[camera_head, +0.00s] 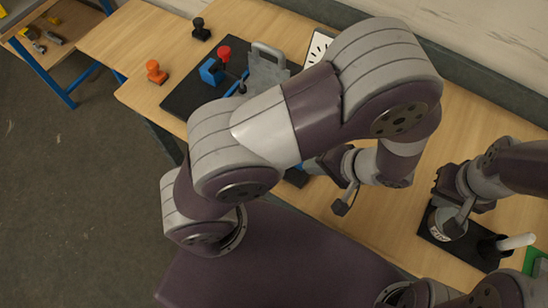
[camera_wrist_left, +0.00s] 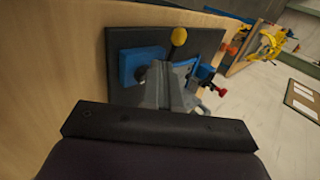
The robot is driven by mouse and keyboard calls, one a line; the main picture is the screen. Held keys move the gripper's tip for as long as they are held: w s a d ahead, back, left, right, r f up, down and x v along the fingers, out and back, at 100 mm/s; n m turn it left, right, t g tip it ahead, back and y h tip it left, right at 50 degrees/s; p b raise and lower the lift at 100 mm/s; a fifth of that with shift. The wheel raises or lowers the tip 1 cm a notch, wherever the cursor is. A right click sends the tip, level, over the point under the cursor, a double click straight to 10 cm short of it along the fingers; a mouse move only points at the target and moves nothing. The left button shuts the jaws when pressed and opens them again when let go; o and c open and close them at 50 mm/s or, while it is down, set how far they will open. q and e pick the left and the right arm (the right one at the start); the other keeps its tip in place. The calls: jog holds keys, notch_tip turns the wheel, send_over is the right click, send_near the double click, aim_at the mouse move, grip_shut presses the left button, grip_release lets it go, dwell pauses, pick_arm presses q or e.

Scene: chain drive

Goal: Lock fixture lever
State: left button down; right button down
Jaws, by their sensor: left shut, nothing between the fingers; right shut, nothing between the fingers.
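The fixture is a dark plate (camera_head: 188,97) on the bench, with a blue block (camera_head: 210,71), a red knob (camera_head: 224,54) and a grey bracket (camera_head: 266,68). My left arm hides much of it. In the left wrist view the plate (camera_wrist_left: 118,38) carries a blue block (camera_wrist_left: 143,65), a yellow-knobbed lever (camera_wrist_left: 178,37) and a red knob (camera_wrist_left: 218,91). I cannot tell which is the fixture lever. My left gripper (camera_head: 342,207) is shut and empty, right of the fixture; its fingers (camera_wrist_left: 160,72) point towards it. My right gripper (camera_head: 458,222) is shut and empty at the right.
A black base (camera_head: 437,238) with a white-handled part (camera_head: 516,242) sits under my right gripper. An orange piece (camera_head: 156,72) and a black piece (camera_head: 201,29) stand left of and behind the fixture. A green object (camera_head: 536,262) lies at the right edge. A wall runs behind the bench.

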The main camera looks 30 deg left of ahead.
pick_arm(q)
jog(key=b+x, duration=0.7)
jog(key=x, duration=0.1)
jog(key=shift+w+d+f, duration=0.15)
jog(key=shift+d+f, duration=0.15)
jog(key=shift+d, duration=0.05)
jog(key=a+p, duration=0.1)
jog(key=a, duration=0.1)
jog(key=a+f, duration=0.1)
jog(key=a, duration=0.2)
jog(key=shift+f+p, duration=0.15)
jog(key=shift+p, duration=0.2)
jog(key=shift+a+f, duration=0.2)
jog(key=shift+a, duration=0.25)
jog(key=shift+w, duration=0.15)
